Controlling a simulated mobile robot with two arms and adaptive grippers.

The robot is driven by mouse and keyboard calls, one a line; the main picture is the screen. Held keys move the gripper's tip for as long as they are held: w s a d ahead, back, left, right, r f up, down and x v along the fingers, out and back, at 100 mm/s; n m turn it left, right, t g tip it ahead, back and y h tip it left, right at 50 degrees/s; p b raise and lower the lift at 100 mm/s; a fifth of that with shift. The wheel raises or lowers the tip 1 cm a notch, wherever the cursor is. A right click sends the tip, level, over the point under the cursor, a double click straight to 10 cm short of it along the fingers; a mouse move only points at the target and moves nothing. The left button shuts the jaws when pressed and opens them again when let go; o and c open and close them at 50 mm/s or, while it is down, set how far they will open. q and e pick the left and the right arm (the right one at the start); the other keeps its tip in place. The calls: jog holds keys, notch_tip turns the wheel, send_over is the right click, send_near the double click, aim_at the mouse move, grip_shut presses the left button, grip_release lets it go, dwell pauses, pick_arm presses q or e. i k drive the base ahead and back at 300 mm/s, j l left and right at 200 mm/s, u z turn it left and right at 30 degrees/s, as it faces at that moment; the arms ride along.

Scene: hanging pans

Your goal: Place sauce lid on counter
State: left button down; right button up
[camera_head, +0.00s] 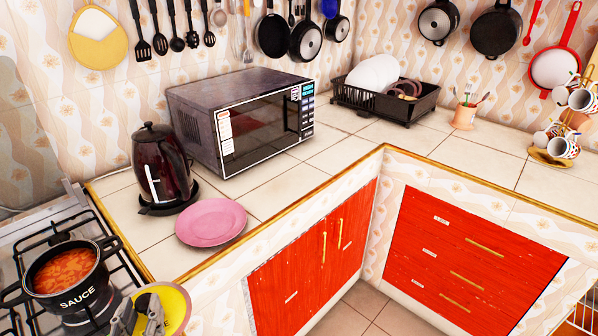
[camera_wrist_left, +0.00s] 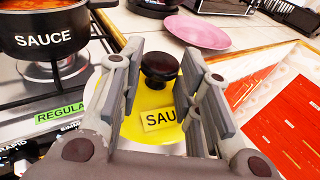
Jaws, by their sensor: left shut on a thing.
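The sauce lid (camera_head: 174,300) is yellow with a dark knob and a label reading "SAU" in the left wrist view (camera_wrist_left: 146,101). My left gripper (camera_head: 150,315) is shut on the lid, with the knob between its fingers in the left wrist view (camera_wrist_left: 160,72). The lid is held in front of the counter edge, just right of the stove. The black sauce pot (camera_head: 78,295) stands uncovered on the stove, with red-orange sauce inside. The tiled counter (camera_head: 260,195) runs behind the lid. My right gripper is not in view.
A pink plate (camera_head: 211,221) lies on the counter near its front edge. Behind it stand a dark kettle (camera_head: 160,165) and a microwave (camera_head: 245,118). Bare tiles lie right of the plate and before the microwave. A dish rack (camera_head: 385,105) is farther back.

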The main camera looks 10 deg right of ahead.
aim_at(290, 174)
jog(key=i+l, duration=0.15)
jog(key=l, duration=0.2)
jog(key=i+l, duration=0.15)
jog(key=l, duration=0.2)
jog(key=i+l, duration=0.15)
jog(key=l, duration=0.2)
jog(key=i+l, duration=0.15)
jog(key=l, duration=0.2)
jog(key=i+l, duration=0.1)
jog(key=l, duration=0.25)
